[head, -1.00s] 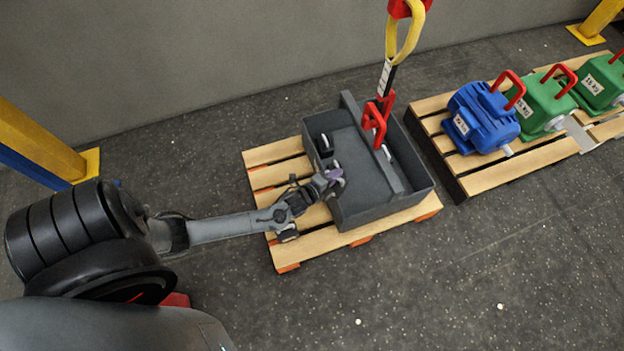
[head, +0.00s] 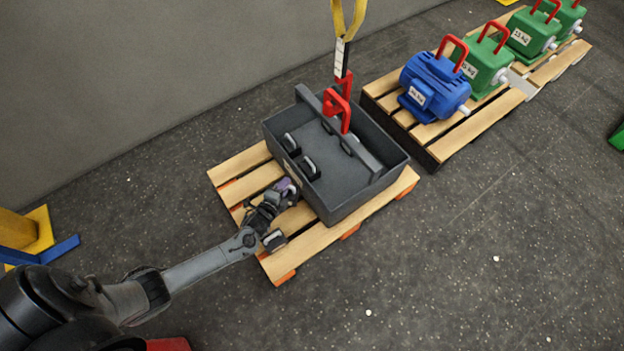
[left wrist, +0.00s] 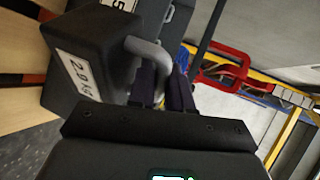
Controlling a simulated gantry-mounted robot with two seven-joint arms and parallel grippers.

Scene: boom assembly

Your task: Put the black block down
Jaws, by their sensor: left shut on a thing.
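My left gripper (left wrist: 165,82) is shut on the grey handle of a black block (left wrist: 88,65) labelled 2.9 kg. The block shows tilted in the left wrist view, with pale pallet slats and a dark wall beside it. In the head view my left gripper (head: 288,188) is at the near-left side of a dark grey tray (head: 345,207). I cannot tell for sure from the head view where the held block is or whether it touches anything. My right gripper is not in view.
The tray, with several small black blocks (head: 310,167) in it, stands on a wooden pallet (head: 238,165).

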